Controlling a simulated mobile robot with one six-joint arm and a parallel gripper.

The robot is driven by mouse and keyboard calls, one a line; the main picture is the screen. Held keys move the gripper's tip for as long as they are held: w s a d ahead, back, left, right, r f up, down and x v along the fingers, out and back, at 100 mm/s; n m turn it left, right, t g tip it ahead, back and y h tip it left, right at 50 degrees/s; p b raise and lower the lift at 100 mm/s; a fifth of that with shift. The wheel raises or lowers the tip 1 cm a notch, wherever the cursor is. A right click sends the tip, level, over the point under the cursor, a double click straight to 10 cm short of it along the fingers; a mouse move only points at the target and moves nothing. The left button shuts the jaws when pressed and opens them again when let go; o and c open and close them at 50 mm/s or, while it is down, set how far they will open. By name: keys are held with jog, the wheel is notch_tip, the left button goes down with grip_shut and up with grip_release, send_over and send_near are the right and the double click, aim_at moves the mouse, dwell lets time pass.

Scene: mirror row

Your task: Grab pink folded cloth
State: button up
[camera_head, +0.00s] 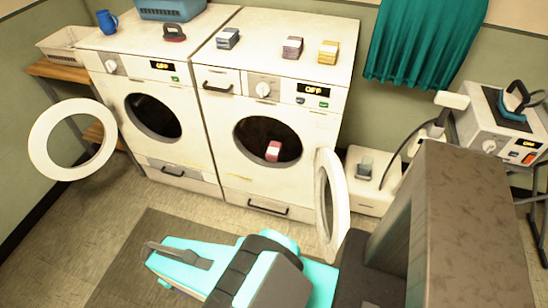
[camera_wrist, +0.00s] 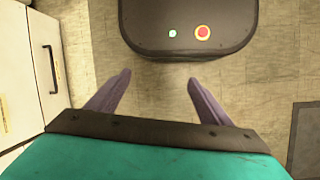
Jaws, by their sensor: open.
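A small pink-red folded cloth (camera_head: 273,151) with a pale band sits in the open drum mouth of the right washer (camera_head: 225,160). A duller mauve-pink folded piece (camera_head: 292,47) lies on top of that washer, between a grey folded piece (camera_head: 228,38) and a yellow one (camera_head: 328,52). I cannot tell which of the two pinkish pieces is the named cloth. My gripper (camera_wrist: 158,78) is open and empty in the wrist view, above bare floor and the edge of my base. It is well away from both pieces; neither shows in the wrist view.
The right washer's round door (camera_head: 332,205) stands open to the right, and the left washer's door (camera_head: 72,140) is open to the left. A brown-grey cabinet (camera_head: 470,220) stands at right. An iron (camera_head: 516,97) stands at far right. Floor before the washers is mostly clear.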

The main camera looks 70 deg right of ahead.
jog(key=w+d+f+m+t+h+b, duration=0.1)
jog(key=w+d+f+m+h+b, duration=0.3)
jog(key=d, duration=0.7)
jog(key=w+d+r+m+t+b, duration=0.1)
jog(key=w+d+t+b, duration=0.15)
jog(key=d+b, duration=0.55)
jog(key=w+d+f+m+t+h+b, duration=0.1)
jog(key=w+d+f+m+b, duration=0.2)
jog(key=d, duration=1)
jog(key=m+h+b, duration=0.7)
jog(key=h+b, duration=0.1)
jog(key=b, duration=0.9)
send_near(274, 150)
jog(key=shift+w+d+f+t, duration=0.25)
jog(key=shift+w+d+f, duration=0.05)
jog(key=shift+d+f, duration=0.1)
jog(key=shift+s+d+r, duration=0.3)
jog(key=shift+s+r, duration=0.05)
jog(key=shift+d, duration=0.1)
jog(key=shift+x, duration=4.2)
jog(key=shift+f, duration=0.25)
jog(key=shift+x, duration=2.55)
